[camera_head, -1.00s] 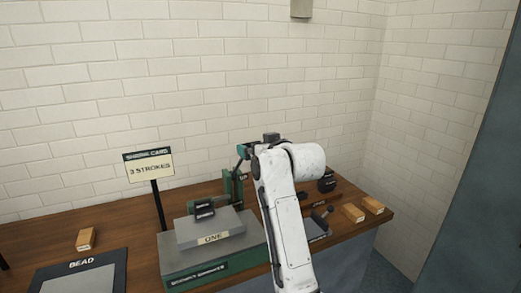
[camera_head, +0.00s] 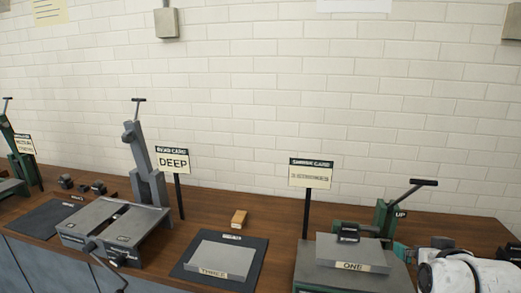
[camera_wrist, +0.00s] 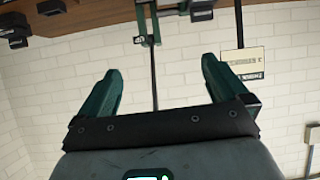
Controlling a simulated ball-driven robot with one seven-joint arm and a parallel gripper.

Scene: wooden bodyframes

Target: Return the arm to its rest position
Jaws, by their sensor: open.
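My white arm (camera_head: 470,275) is at the lower right of the head view, low beside the green-framed machine with the plate labelled ONE (camera_head: 352,267). Only part of the arm shows; the rest is cut off by the frame edge. In the wrist view my gripper (camera_wrist: 160,78) has its two green fingers spread wide apart. Nothing is held between them. White brick wall fills most of the space behind the fingers, and the picture appears upside down, with the bench along its top.
The wooden bench (camera_head: 275,215) runs along the wall. A shrink card (camera_head: 311,173) stands on a post beside the green-framed machine. Left of it are a plate labelled THREE (camera_head: 222,258) on a dark mat, a wooden block (camera_head: 239,218), a DEEP card (camera_head: 173,161) and a grey machine (camera_head: 115,225).

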